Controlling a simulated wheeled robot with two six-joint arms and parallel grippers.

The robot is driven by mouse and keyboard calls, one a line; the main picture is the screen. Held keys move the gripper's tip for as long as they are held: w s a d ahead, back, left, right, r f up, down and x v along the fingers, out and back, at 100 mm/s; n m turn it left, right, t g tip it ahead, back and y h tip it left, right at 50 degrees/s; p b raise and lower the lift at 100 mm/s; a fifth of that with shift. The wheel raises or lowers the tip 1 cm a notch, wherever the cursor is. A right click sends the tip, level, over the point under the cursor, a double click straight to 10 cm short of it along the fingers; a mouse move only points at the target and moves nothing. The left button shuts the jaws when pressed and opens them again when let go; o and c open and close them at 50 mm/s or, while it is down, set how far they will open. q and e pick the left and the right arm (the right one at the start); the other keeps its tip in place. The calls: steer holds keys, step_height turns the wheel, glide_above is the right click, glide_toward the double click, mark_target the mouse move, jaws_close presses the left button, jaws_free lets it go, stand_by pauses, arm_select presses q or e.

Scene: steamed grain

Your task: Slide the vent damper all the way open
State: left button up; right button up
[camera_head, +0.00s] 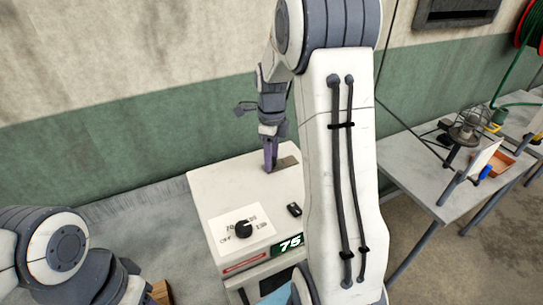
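A white machine (205,188) stands in the middle, with a round black knob (243,229) on a marked dial plate and a lit display reading 75 (289,244). On its flat top lies a small grey-brown plate (287,162), which looks like the vent damper. My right gripper (271,168) points down at the plate's left end, its fingers close together. Whether a tab is between the fingertips is hidden. My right arm covers the machine's right side. My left arm shows at the lower left, but its gripper is out of view.
A small black part (294,210) sits on the machine top near its front right. A grey table (403,172) at the right holds a wire-caged burner-like item (468,130) and an orange tray (497,164). A wall stands close behind the machine.

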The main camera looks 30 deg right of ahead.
step_height(320, 180, up, 10)
steer(key=b, duration=0.2)
steer(key=shift+r, duration=0.25)
stand_by(0.5)
